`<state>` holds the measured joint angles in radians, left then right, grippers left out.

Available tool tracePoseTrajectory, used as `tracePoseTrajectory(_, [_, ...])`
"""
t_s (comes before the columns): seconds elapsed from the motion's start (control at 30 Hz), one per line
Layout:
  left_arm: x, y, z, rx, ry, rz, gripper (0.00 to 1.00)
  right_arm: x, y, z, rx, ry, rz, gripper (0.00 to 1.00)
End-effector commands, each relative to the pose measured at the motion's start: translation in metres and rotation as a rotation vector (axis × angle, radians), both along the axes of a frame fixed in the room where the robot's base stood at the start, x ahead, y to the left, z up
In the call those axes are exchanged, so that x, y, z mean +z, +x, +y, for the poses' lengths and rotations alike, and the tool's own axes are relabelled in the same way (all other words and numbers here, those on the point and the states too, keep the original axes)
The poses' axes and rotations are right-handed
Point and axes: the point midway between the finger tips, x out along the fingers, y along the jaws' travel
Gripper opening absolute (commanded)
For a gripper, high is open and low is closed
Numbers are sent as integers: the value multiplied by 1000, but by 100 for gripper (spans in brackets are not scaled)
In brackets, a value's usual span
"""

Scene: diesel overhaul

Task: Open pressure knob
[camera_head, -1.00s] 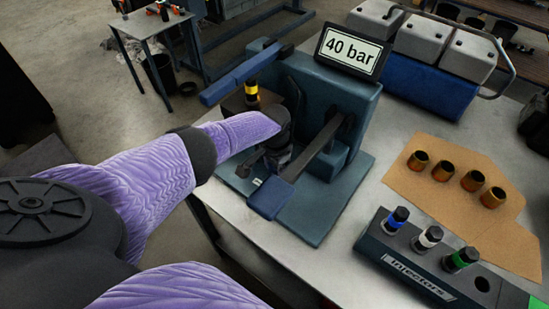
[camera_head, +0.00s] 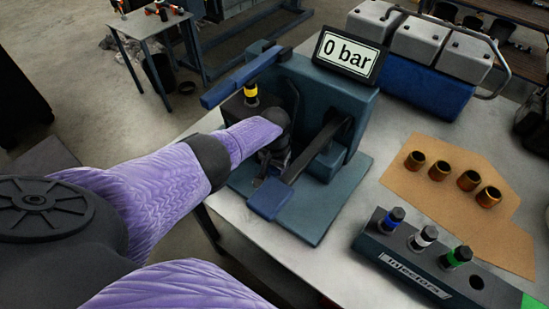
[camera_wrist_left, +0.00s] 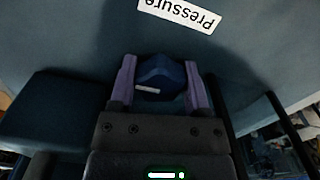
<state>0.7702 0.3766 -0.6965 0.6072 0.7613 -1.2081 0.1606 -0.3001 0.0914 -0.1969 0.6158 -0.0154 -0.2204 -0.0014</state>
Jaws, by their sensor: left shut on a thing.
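The pressure knob (camera_wrist_left: 160,78) is dark blue with a short pale mark. In the left wrist view it sits between the two purple fingers of my left gripper (camera_wrist_left: 160,88), which is shut on it. A label reading "Pressure" (camera_wrist_left: 180,14) is on the panel above it. In the head view my left gripper (camera_head: 272,150) is at the blue test stand (camera_head: 345,95), and my own arm hides the knob there. The display (camera_head: 350,56) on top of the stand reads "0 bar". My right gripper is not in view.
A blue lever arm (camera_head: 240,80) and a lower blue lever (camera_head: 270,198) stand close to my left wrist. An injector with a yellow band (camera_head: 251,94) sits in the stand. To the right are an injector rack (camera_head: 400,262) and a cardboard sheet (camera_head: 425,195) with several brass sleeves.

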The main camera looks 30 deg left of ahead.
Motion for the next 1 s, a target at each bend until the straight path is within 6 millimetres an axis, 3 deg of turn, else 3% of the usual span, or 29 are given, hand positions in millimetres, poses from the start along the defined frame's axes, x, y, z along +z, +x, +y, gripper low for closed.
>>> tracePoseTrajectory(0.27, [1, 2, 0, -1, 1, -6, 3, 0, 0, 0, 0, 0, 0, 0])
tracePoseTrajectory(0.3, [1, 2, 0, -1, 1, -6, 66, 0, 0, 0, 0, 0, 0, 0])
tracePoseTrajectory(0.43, [1, 1, 0, -1, 1, -5, 93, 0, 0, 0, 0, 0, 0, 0])
tracePoseTrajectory(0.73, [4, 1, 0, -2, 0, -3, 96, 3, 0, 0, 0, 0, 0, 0])
tracePoseTrajectory(1.0, [71, 1, 0, -4, 1, -6, 96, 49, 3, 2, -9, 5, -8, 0])
